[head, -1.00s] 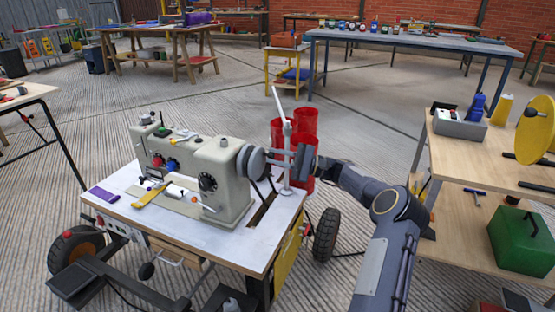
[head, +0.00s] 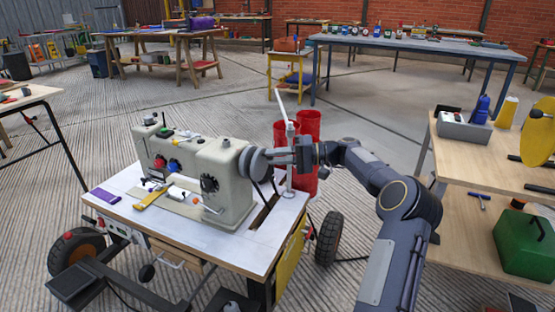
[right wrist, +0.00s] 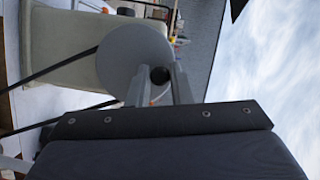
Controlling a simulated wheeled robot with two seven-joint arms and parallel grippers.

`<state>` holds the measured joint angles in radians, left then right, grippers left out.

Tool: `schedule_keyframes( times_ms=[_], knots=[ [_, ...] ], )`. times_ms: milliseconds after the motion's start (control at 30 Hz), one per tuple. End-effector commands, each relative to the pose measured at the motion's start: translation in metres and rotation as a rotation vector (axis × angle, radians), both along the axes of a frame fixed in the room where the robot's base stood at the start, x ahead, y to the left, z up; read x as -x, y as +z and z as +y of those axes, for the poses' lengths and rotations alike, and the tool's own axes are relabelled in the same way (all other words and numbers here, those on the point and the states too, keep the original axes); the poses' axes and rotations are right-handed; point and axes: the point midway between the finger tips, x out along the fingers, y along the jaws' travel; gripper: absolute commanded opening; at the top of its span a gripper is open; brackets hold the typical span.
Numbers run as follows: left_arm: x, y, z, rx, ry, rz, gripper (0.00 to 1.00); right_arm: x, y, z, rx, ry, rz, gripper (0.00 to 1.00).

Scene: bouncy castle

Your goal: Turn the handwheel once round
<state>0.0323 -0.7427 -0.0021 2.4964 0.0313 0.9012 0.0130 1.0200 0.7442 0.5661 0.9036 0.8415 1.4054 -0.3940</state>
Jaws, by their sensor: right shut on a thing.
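The sewing machine (head: 200,175) is pale cream and stands on a white-topped cart. Its handwheel (head: 254,163), a grey disc, is on the machine's right end. My right gripper (head: 272,157) reaches in from the right, at the upper part of the wheel's face. The wheel also shows in the right wrist view (right wrist: 128,58). There a small black knob (right wrist: 160,75) on the wheel's face sits between my finger ends, and the fingers are shut on it. In the head view the knob is hidden by the gripper. My left gripper is not in view.
A white upright post (head: 289,150) stands at the cart's right edge, just beyond my right gripper. Red bins (head: 309,125) stand behind it. A wooden workbench (head: 470,150) with a green box (head: 524,243) is at the right. Dark belts run below the wheel.

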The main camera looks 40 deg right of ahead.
Motion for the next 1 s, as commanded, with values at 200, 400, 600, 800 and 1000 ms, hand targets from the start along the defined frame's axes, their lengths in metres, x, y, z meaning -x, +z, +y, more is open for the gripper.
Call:
schedule_keyframes(
  times_ms=[200, 400, 600, 800, 1000],
  knots=[
    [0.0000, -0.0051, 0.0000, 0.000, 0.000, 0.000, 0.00, 0.0012, -0.0004, 0.0029, 0.067, 0.001, -0.035, 0.00],
    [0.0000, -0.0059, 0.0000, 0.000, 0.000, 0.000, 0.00, 0.0017, 0.0001, 0.0037, 0.090, 0.001, -0.047, 0.00],
    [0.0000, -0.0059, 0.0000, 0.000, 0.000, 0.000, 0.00, 0.0017, 0.0003, 0.0039, 0.093, 0.001, -0.047, 0.00],
    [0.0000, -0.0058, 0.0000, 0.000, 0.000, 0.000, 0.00, 0.0017, 0.0003, 0.0039, 0.092, 0.001, -0.047, 0.22],
    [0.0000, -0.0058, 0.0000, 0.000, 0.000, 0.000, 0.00, 0.0017, 0.0004, 0.0038, 0.091, 0.001, -0.047, 0.41]
  ],
)
